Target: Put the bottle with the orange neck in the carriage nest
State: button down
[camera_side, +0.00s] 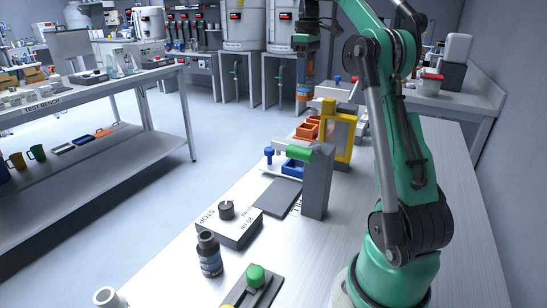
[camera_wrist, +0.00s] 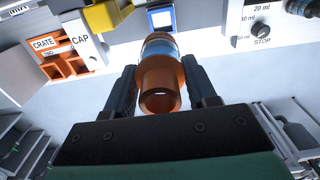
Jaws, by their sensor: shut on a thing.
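The bottle with the orange neck (camera_wrist: 158,78) is between the two fingers of my gripper (camera_wrist: 158,66), its open mouth toward the wrist camera. It has a blue band and an orange body. In the side view the bottle (camera_side: 304,92) hangs upright below my gripper (camera_side: 307,32), in the air above the far part of the bench. A blue square holder (camera_side: 292,167), which looks like the carriage nest, sits on the bench nearer the camera. It also shows in the wrist view (camera_wrist: 160,18), beyond the bottle and apart from it.
A yellow frame (camera_side: 352,140) and a grey post (camera_side: 318,185) with a green roller stand beside the holder. Orange crates (camera_side: 307,130) lie behind. A STOP dial box (camera_side: 229,228) and a dark bottle (camera_side: 209,253) stand nearer. A dark pad (camera_side: 276,197) lies bare.

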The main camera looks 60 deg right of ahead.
jog(key=shift+w+a, duration=0.1)
jog(key=shift+w, duration=0.4)
jog(key=shift+w+f, duration=0.1)
jog(key=shift+f, duration=0.2)
notch_tip(320, 180, down, 20)
jog(key=shift+r, duration=0.25)
jog(key=shift+c, duration=1.4)
grip_release()
jog(key=shift+f, duration=0.1)
